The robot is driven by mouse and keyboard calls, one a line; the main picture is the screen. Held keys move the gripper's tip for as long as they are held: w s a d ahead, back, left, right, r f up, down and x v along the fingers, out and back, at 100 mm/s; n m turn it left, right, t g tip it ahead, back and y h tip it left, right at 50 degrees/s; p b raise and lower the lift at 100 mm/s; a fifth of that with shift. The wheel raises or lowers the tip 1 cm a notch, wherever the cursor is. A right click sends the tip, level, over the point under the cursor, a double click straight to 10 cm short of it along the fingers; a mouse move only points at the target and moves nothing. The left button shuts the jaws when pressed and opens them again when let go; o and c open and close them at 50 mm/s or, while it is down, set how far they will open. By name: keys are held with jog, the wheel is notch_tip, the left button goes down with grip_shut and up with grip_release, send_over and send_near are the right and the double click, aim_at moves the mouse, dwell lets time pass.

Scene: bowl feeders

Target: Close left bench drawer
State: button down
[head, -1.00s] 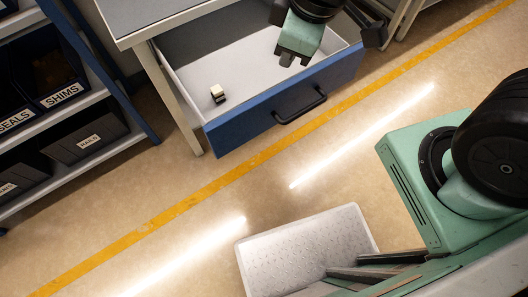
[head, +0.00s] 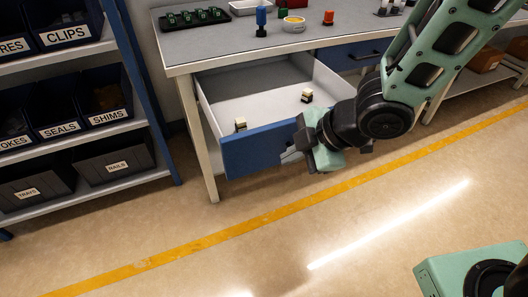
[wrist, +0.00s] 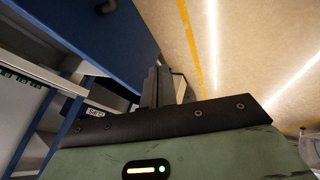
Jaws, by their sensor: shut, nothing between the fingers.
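The left bench drawer (head: 225,95) stands open under the bench, with a pale grey inside and a blue front (head: 258,148). Two small cream-and-dark blocks lie in it, one near the right side (head: 307,96) and one behind the front at left (head: 240,124). My gripper (head: 290,156) is shut and empty, just outside the drawer front near its right part. It hides the handle area in the head view; I cannot tell whether it touches the front. In the wrist view the shut fingers (wrist: 156,87) show beside the blue drawer front (wrist: 90,38).
The bench top (head: 225,47) holds a black tray of green parts (head: 198,16), a blue-topped item (head: 261,20) and a red piece (head: 328,17). Another blue drawer (head: 350,54) at right is shut. A bin shelf (head: 75,100) stands at left. The floor in front is clear.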

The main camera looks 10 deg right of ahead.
aim_at(252, 162)
jog(key=shift+w+a+f+b, duration=0.2)
jog(key=shift+w+a+f, duration=0.65)
jog(key=shift+w+f, duration=0.25)
jog(key=shift+w+a+f+b, duration=0.25)
jog(key=shift+w+a+f, duration=0.6)
jog(key=shift+w+f, duration=0.25)
jog(key=shift+w+a+f+b, duration=0.2)
jog(key=shift+w+a+f, duration=0.65)
jog(key=shift+w+f, duration=0.25)
jog(key=shift+w+r, duration=0.1)
